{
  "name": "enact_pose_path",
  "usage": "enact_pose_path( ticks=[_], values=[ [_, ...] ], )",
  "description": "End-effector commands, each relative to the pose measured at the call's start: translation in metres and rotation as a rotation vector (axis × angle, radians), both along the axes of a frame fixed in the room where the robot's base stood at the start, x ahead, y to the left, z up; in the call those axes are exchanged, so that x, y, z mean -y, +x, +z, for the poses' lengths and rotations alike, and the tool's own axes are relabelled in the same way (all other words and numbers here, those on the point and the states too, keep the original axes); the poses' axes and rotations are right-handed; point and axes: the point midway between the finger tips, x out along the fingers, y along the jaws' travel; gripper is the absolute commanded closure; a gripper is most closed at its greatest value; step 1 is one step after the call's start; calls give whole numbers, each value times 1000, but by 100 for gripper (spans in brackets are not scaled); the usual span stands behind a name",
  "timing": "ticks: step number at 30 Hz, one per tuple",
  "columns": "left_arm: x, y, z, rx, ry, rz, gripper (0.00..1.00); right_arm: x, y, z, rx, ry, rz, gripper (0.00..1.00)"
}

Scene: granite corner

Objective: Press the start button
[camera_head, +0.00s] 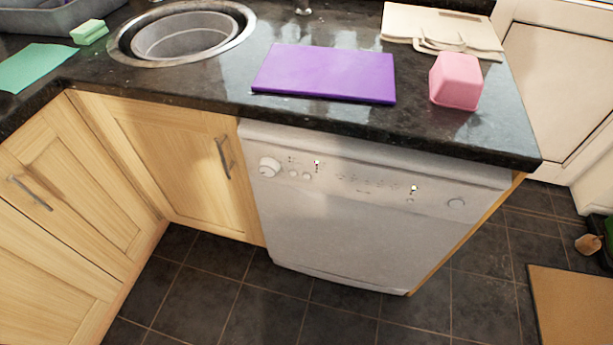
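A white dishwasher (335,235) stands under the dark counter, its door closed. Its control panel (380,184) runs along the top of the front. A round dial (269,167) is at the panel's left, with small buttons (300,175) beside it. A round button (456,203) sits at the panel's right end, and a smaller one (410,201) is left of it. I cannot read the labels, so I cannot tell which is the start button. Neither of my grippers is in view.
The granite counter (350,119) overhangs the dishwasher. On it are a purple board (325,72), a pink block-shaped container (455,82), pale boards (440,28) and a round sink (185,35). Wooden cupboards (165,150) stand at left. The tiled floor (275,305) in front is clear.

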Motion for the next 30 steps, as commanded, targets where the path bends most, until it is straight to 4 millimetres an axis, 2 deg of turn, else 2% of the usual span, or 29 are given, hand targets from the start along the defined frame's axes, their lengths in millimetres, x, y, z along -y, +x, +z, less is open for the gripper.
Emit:
enact_pose_path(
  ticks=[4,5,19,30],
  values=[
    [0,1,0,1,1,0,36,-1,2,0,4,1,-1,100],
    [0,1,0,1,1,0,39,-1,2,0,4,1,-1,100],
    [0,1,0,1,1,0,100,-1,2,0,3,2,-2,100],
    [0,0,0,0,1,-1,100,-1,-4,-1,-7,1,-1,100]
  ],
)
